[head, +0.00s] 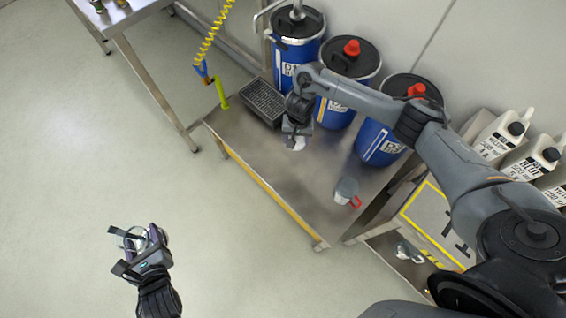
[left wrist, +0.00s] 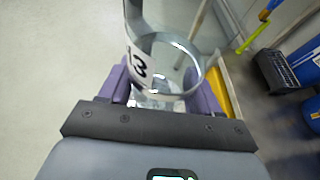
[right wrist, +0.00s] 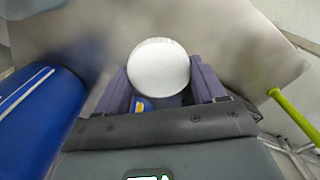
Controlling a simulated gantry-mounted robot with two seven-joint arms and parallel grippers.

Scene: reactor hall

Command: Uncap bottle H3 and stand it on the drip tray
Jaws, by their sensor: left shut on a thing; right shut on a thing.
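My left gripper (head: 142,243) is shut on a clear vessel (left wrist: 172,68) with an open round mouth, held over the floor at the lower left. A white label on it shows a 3; any letter before it is hidden. My right gripper (head: 296,134) is shut on a white, round, ridged cap (right wrist: 160,67) above the steel bench. A small blue and yellow patch shows below the cap in the right wrist view; I cannot tell what it belongs to. The black grated drip tray (head: 263,102) lies empty at the bench's back left.
Blue drums (head: 344,70) line the back of the bench (head: 262,158). A clear jug with a red handle (head: 346,190) stands near its right end. White canisters (head: 500,134) stand at the right.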

